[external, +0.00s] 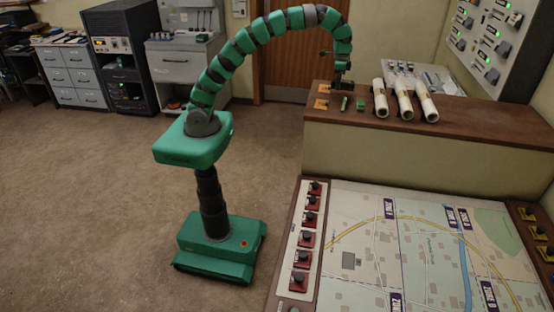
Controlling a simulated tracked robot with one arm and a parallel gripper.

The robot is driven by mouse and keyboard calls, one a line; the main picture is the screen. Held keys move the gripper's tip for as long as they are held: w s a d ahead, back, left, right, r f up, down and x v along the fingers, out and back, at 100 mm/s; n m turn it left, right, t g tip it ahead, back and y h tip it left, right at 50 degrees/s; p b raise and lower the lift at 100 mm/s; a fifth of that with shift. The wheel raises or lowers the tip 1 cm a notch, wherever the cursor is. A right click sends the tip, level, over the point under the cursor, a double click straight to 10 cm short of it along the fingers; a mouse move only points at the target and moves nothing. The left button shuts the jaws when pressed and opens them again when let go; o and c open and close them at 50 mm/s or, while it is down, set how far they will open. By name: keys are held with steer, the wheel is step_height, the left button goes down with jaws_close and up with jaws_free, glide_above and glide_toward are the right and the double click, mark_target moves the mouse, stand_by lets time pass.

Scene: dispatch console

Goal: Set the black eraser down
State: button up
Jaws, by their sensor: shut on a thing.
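My green and grey segmented arm arches over to the wooden counter top at the back right. My gripper (341,79) points down just above the counter's left part. It is shut on a small dark thing, apparently the black eraser (343,87). The eraser is small and dark against the brown wood. I cannot tell whether it touches the counter or hangs just above it.
Two orange pads (321,104) lie left of my gripper. A green stick (344,103) and a green block (360,106) lie in front. Several white rolled tubes (404,102) lie to the right. A map table (385,250) with red-based knobs stands in front.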

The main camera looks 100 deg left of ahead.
mark_target(343, 81)
steer(key=shift+w+a+f, duration=0.1)
steer(key=shift+w+a, duration=0.15)
steer(key=shift+w, duration=0.7)
steer(key=shift+f+p, duration=0.7)
steer(key=shift+f, duration=1)
steer(key=shift+f, duration=0.15)
steer(key=o, duration=1)
step_height(343, 81, up, 7)
steer(key=shift+b, duration=0.7)
step_height(343, 81, up, 3)
steer(key=shift+f, duration=0.1)
steer(key=shift+r+p, duration=1.25)
steer(key=shift+p, duration=0.15)
